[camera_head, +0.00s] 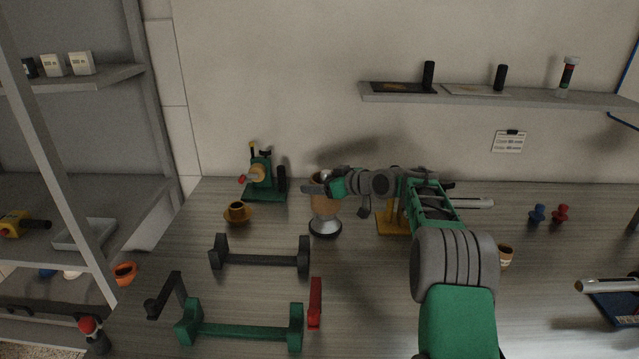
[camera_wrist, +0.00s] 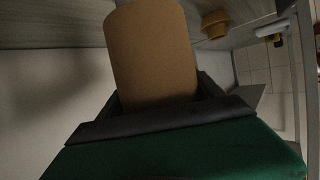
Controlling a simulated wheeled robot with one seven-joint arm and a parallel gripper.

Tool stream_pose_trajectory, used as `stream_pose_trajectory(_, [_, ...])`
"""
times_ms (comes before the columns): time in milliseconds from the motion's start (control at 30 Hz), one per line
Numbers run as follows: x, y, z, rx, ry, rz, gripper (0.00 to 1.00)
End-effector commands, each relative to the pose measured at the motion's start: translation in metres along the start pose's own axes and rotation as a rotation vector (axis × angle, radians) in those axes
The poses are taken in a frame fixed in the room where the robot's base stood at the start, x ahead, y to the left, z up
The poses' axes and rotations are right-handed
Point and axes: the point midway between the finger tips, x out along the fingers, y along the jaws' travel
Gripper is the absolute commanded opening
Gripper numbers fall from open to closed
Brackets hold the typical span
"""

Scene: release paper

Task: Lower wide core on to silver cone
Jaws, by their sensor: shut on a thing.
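The wide core (camera_head: 325,207) is a brown cardboard tube, upright in the head view. My gripper (camera_head: 320,188) is shut on its upper part. In the wrist view the core (camera_wrist: 150,50) fills the space between the dark fingers. The silver cone (camera_head: 325,226) stands on a dark round base on the table, directly below the core. The core's lower end meets or hides the cone's upper part; I cannot tell whether they touch. A small silvery piece shows above the core's top, partly hidden by the gripper.
A green machine (camera_head: 262,178) and a yellow-brown cup (camera_head: 237,212) stand to the left. A dark cradle (camera_head: 262,258) and a green cradle (camera_head: 240,330) lie in front. A yellow stand (camera_head: 392,222) is close on the right, partly behind my arm. The wall is close behind.

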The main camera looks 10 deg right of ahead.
Motion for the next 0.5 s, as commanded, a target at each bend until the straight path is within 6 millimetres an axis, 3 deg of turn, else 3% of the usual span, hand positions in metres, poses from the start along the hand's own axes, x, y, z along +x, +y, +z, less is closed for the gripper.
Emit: stream_pose_trajectory(500, [0.005,0.000,0.013,0.000,0.000,0.000,0.32])
